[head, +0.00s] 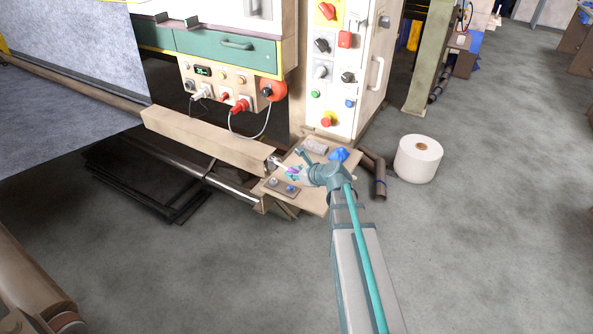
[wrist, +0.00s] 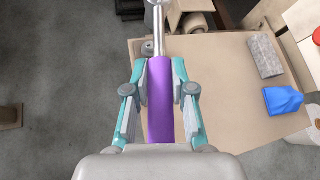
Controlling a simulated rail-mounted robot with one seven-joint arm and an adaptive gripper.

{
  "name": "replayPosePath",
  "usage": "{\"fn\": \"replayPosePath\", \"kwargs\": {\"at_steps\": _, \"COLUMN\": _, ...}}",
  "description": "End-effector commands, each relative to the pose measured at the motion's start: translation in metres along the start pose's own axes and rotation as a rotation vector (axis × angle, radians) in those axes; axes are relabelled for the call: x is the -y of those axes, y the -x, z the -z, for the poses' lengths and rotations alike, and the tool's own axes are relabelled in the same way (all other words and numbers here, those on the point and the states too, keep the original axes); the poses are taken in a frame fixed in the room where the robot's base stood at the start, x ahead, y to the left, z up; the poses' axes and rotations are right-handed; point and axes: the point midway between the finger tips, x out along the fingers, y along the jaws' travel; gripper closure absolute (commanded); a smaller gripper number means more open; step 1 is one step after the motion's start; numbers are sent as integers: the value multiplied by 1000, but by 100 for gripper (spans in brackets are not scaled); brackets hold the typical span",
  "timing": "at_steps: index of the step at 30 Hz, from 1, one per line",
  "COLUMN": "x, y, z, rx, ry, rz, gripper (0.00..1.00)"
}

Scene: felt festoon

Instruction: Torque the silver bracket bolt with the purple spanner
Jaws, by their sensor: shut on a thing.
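The purple spanner (wrist: 160,95) has a purple handle and a silver shank. In the wrist view it lies lengthwise between the jaws of my gripper (wrist: 160,72), which is shut on the handle. The shank points up the picture to a silver head (wrist: 157,4), cut off by the top edge. In the head view my gripper (head: 294,172) is over the tan board, near the end of a long beige beam, with a bit of the purple handle (head: 292,170) showing. A silver fitting shows by the beam end, but I cannot make out the bracket bolt or whether the spanner touches it.
The tan board (wrist: 222,65) carries a grey block (wrist: 265,56), a blue object (wrist: 283,101) and a small plate with round knobs (head: 281,187). The beige beam (head: 205,140) and control cabinet (head: 340,95) stand behind. A white roll (head: 418,158) stands on open floor at right.

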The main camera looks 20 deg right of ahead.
Motion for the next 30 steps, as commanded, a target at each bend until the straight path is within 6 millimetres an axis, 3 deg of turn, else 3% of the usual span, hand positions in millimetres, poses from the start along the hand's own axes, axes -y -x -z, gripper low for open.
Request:
{"fn": "replayPosePath", "kwargs": {"at_steps": 13, "x": -1, "y": -3, "z": 4, "rx": 1, "ry": -1, "rz": 0, "gripper": 100}}
{"fn": "replayPosePath", "kwargs": {"at_steps": 30, "x": -9, "y": -24, "z": 38, "rx": 2, "ry": -1, "rz": 0, "gripper": 100}}
